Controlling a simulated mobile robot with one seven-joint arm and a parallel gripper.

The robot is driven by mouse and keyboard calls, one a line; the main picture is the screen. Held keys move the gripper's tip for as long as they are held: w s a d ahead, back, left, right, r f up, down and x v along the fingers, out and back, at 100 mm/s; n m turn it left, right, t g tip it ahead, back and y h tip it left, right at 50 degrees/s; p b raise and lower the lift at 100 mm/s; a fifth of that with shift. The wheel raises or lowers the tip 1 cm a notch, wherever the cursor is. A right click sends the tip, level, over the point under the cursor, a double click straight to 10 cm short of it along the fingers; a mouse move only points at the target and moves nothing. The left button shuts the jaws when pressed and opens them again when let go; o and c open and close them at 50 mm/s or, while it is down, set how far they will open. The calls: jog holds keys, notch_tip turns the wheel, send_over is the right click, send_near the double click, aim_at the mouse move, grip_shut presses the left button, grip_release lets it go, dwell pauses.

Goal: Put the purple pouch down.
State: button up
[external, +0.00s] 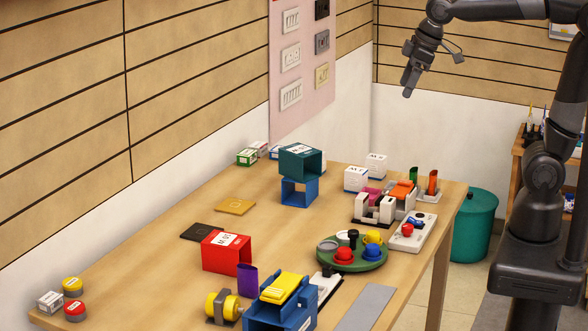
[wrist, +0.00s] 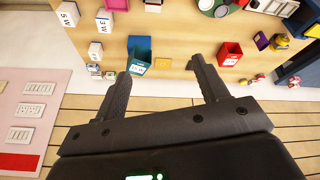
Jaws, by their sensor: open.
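The purple pouch (external: 247,281) stands upright on the wooden table, just right of the red open box (external: 227,252) and behind the yellow-topped blue box (external: 282,300). In the wrist view the purple pouch (wrist: 262,41) is small, at the upper right near the red box (wrist: 231,52). My gripper (external: 409,82) is high up and far from the pouch, over the far right end of the scene. In the wrist view my gripper (wrist: 160,72) has its two fingers apart, with nothing between them.
A yellow roller (external: 222,305) stands close to the pouch. A green turntable (external: 352,262) with several colored knobs is to its right. Teal and blue boxes (external: 299,163) are stacked at the back. Bare tabletop (external: 150,275) lies at the left.

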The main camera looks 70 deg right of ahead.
jog(key=s+d+f+m+t, duration=0.1)
jog(key=s+d+f+m, duration=0.3)
jog(key=s, duration=0.8)
notch_tip(320, 180, down, 3)
jog(key=shift+s+d+f+h, duration=0.1)
jog(key=shift+s+d+h, duration=0.25)
jog(key=shift+d, duration=0.9)
jog(key=shift+o, duration=0.2)
